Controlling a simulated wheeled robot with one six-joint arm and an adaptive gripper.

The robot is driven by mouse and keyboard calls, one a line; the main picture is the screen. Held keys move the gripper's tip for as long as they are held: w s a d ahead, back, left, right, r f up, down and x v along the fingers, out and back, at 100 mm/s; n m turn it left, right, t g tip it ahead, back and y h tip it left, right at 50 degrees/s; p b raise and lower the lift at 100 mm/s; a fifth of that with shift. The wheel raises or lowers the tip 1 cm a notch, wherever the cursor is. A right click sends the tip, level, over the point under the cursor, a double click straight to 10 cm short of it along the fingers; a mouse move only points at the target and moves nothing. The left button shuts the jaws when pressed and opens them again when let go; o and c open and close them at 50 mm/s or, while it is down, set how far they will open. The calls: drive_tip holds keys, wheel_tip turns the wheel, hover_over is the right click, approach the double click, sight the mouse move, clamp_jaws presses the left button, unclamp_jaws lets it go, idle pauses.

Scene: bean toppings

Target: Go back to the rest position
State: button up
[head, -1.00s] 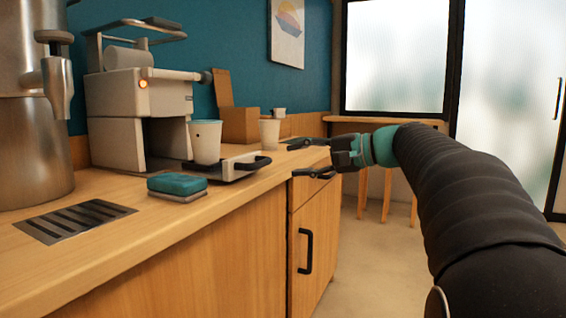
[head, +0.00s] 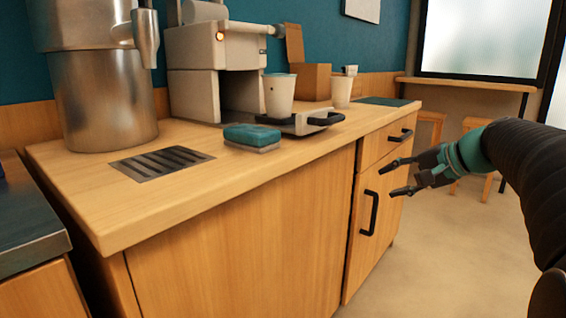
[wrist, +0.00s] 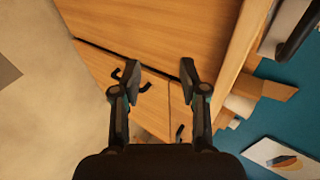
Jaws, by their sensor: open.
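My gripper (head: 396,178) is open and empty, held in the air in front of the wooden cabinet (head: 250,245) at the right. Its two dark fingers are apart, and its teal wrist band joins a black sleeved arm. In the wrist view my gripper (wrist: 158,75) shows both fingers spread with nothing between them, the cabinet front beyond. The view there is rotated.
On the counter (head: 100,205) stand a metal urn (head: 100,95), a coffee machine (head: 195,90), white cups (head: 279,95) (head: 342,92), a teal sponge (head: 252,136) and a cardboard box (head: 310,82). Black handles (head: 370,212) stick out from the cabinet. Floor (head: 450,260) is clear.

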drive_tip(key=s+a+f+n+g+h+p, duration=0.25)
drive_tip(key=s+f, duration=0.35)
drive_tip(key=s, duration=0.3)
drive_tip(key=s+a+f+n+g+h+p, duration=0.1)
drive_tip(key=s+a+f+n+g+h, duration=0.1)
drive_tip(key=s+f+h, duration=0.5)
drive_tip(key=s+a+r+n+t+y+p, duration=0.1)
drive_tip(key=s+a+n+p, duration=0.3)
drive_tip(key=s, duration=0.7)
drive_tip(key=shift+a+r+n+y, duration=0.45)
drive_tip(key=shift+a+r+y, duration=0.2)
drive_tip(key=shift+a+r, duration=0.05)
